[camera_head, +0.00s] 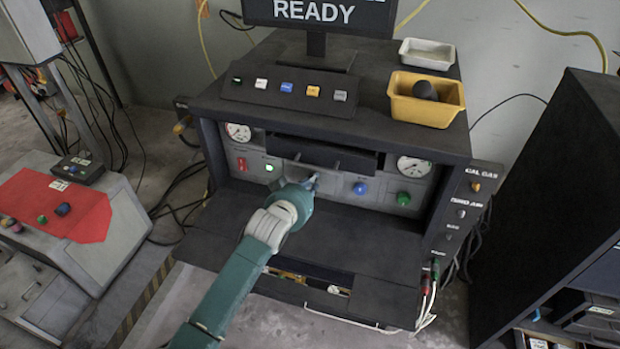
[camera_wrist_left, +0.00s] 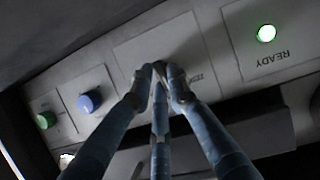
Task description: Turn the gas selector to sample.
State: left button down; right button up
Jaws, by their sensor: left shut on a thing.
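The plate's small lettering (camera_wrist_left: 203,78) is partly covered and upside down. My right gripper is not in view.
A green knob (camera_head: 403,198) sits right of the blue button. A dark drawer with handles (camera_head: 320,152) juts out just above my gripper. The open shelf (camera_head: 345,240) below is clear. A yellow bin (camera_head: 425,100) stands on top.

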pick_arm(q)
jog(key=shift+f+m, duration=0.1)
jog(key=shift+m, duration=0.3)
jog(key=shift+y, duration=0.3)
jog(key=c, duration=1.9)
grip_release()
jog(key=shift+c, duration=0.2)
jog(key=v, duration=1.2)
jog(key=shift+s+d+f, duration=0.1)
jog(key=shift+s+f, duration=0.1)
